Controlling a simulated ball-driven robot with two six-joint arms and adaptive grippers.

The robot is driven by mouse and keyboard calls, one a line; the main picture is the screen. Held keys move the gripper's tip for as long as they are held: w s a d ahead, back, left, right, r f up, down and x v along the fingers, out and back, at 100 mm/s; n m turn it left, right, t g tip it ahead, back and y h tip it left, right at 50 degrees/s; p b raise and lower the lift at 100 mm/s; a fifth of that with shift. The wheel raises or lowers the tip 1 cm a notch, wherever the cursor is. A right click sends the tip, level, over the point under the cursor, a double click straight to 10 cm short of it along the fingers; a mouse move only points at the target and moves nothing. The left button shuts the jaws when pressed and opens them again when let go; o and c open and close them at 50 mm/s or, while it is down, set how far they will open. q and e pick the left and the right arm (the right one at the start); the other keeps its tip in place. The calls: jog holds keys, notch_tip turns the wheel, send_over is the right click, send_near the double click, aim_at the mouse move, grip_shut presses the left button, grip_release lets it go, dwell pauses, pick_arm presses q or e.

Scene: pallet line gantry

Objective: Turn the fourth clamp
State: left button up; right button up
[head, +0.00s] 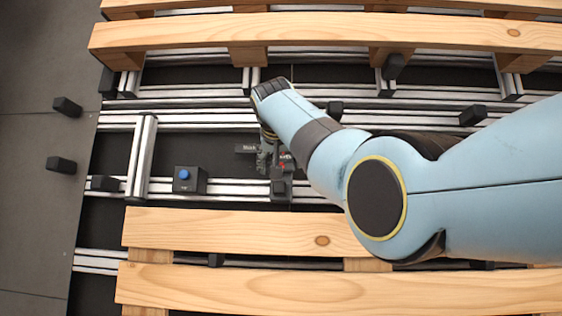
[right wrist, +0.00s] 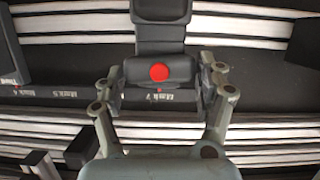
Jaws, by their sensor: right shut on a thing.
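My right gripper (head: 273,160) reaches down over the rail in the middle of the head view, with my arm coming in from the right. In the right wrist view its two fingers (right wrist: 161,82) are shut on a black clamp (right wrist: 144,73) with a red dot on its face. The clamp sits beside a label strip reading "Mark 7" (right wrist: 160,97). In the head view the clamp (head: 281,187) is partly hidden by my gripper. I cannot tell from these views which clamp in the row it is. My left gripper is not in view.
A black box with a blue button (head: 189,180) stands on the rails to the left. Wooden pallet slats lie behind (head: 330,33) and in front (head: 220,228). More black blocks sit on the rails, one at the right (head: 472,116). The grey floor at left is mostly clear.

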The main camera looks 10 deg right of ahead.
jog(key=shift+a+n+h+p, duration=0.2)
jog(key=shift+n+h+p, duration=0.35)
jog(key=shift+n, duration=0.55)
jog(key=shift+a+f+n+h, duration=0.15)
jog(key=shift+n+h, duration=0.3)
jog(key=shift+n, duration=1.05)
jog(key=o, duration=1.2)
jog(key=shift+c, duration=0.2)
notch_tip(320, 180, up, 10)
jog(key=shift+r, duration=0.1)
